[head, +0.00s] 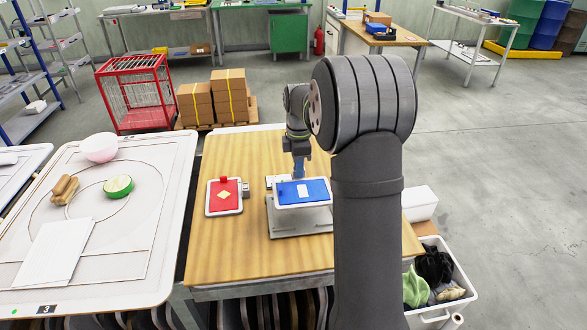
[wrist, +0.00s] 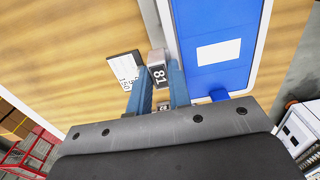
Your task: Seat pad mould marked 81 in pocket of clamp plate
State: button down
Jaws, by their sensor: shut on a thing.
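My gripper (wrist: 160,90) is shut on a small grey block with a dark face marked 81, the pad mould (wrist: 157,75), between its two blue fingers. In the head view my gripper (head: 298,172) is at the far edge of a blue panel (head: 315,189) with a white rectangle, on a raised grey stand. In the wrist view the blue panel (wrist: 222,25) lies right of the mould. I cannot make out a pocket or be sure which fixture is the clamp plate. The mould is too small or hidden to tell in the head view.
A pale tray (head: 209,209) with a red panel and yellow diamond lies left of the stand on the wooden table (head: 230,260). A small grey block (head: 246,190) stands beside it. A white lettered piece (wrist: 126,70) shows left of the mould. The table's front left is clear.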

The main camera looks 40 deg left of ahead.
jog(key=shift+f, duration=2.35)
jog(key=shift+f, duration=0.95)
jog(key=c, duration=1.3)
grip_release()
jog(key=shift+o, duration=0.2)
jog(key=shift+r, duration=3.5)
jog(key=shift+f, duration=3.55)
jog(key=shift+r, duration=0.1)
